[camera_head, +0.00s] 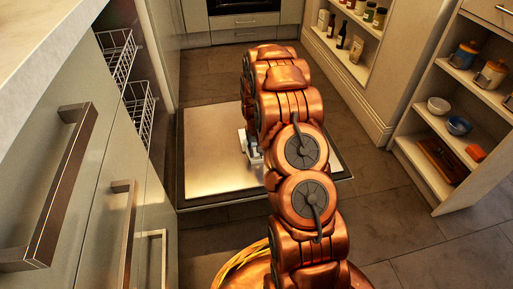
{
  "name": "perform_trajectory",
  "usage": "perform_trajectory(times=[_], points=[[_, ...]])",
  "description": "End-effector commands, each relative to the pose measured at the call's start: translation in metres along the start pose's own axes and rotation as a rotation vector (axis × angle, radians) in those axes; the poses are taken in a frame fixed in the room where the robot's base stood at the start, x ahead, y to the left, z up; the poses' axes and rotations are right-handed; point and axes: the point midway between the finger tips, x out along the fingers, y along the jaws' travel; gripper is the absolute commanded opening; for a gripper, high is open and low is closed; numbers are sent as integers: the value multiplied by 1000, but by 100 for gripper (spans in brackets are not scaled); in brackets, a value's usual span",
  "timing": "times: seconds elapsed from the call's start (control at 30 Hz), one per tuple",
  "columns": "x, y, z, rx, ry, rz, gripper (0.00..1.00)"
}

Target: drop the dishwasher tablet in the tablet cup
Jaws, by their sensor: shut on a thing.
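The open dishwasher door (208,150) lies flat and low, its bare metal inner face up. My copper arm reaches out over its right half. My gripper (250,150) shows only as a pale grey piece low beside the arm, over the middle of the door. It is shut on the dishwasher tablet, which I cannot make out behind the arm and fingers. The tablet cup cannot be told apart either; that part of the door is largely covered by the gripper and arm. I cannot tell the height of the gripper above the door.
Wire dishwasher racks (138,100) stand at the left, beside drawers with long handles (62,185) and a pale worktop (40,35). Open shelves (440,165) with bowls and jars stand at the right. The tiled floor (385,190) between door and shelves is clear.

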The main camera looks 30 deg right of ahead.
Motion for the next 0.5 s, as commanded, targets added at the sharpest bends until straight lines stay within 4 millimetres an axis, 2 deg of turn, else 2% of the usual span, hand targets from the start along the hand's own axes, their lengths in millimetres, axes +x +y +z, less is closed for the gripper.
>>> perform_trajectory(times=[0.3, 0.33, 0.5], points=[[2, 0, 0, 0, 1, 0, 8], [2, 0, 0, 0, 1, 0, 27], [1, 0, 0, 0, 1, 0, 45]])
